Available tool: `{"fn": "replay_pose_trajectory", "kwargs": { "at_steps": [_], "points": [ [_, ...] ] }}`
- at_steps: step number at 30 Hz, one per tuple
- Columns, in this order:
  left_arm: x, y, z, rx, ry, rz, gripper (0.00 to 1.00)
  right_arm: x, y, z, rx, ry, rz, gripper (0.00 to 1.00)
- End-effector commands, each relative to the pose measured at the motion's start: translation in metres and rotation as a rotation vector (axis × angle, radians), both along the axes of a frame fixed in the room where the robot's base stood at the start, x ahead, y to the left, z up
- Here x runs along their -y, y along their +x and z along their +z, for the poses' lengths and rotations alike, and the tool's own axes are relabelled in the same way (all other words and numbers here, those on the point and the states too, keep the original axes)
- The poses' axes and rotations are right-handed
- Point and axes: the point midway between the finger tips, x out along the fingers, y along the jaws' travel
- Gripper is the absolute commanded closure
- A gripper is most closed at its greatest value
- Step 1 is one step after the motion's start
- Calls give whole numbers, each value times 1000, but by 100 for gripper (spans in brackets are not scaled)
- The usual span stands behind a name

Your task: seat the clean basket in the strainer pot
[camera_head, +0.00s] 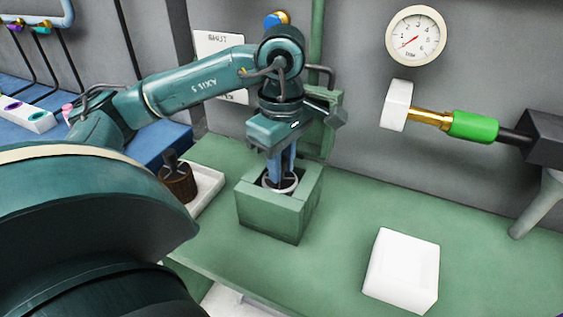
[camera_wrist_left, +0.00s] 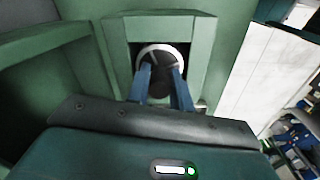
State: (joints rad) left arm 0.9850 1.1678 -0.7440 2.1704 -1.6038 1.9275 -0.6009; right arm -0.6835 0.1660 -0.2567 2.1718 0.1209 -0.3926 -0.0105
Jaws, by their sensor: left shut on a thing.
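The strainer pot (camera_head: 270,213) is a green square box on the green bench, open at the top. The clean basket (camera_head: 293,184) is a round thing with a pale rim, inside the pot's opening. My left gripper (camera_head: 281,178) points straight down into the opening, its blue fingers shut on the basket. In the left wrist view, the fingers (camera_wrist_left: 165,76) reach the basket's pale ring (camera_wrist_left: 161,48), which has a dark inside and sits within the pot's square walls (camera_wrist_left: 197,55). How deep the basket sits is hidden. My right gripper is not in view.
A brown, dirty-looking basket (camera_head: 178,184) stands in a white tray (camera_head: 208,185) left of the pot. A white block (camera_head: 402,270) lies on the bench at right. A brass-and-green fitting (camera_head: 470,126) juts out below a gauge (camera_head: 416,36). Bench between pot and block is clear.

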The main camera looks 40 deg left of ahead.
Motion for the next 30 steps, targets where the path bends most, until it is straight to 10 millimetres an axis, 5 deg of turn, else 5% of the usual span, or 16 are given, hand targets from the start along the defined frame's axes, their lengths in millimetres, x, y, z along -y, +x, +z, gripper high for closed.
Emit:
{"fn": "replay_pose_trajectory", "kwargs": {
  "at_steps": [7, 8, 15, 25, 30],
  "points": [
    [0, 0, -4, 1, -1, 0, 100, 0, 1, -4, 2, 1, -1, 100],
    [0, 0, -2, 0, 0, 0, 75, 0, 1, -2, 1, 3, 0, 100],
    [0, 0, -2, 0, -1, 0, 56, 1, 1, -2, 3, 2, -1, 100],
    [0, 0, 4, 1, -1, 0, 56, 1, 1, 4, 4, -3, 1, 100],
    [1, 1, 31, 6, -4, -1, 56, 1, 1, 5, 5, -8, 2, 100]
  ]
}}
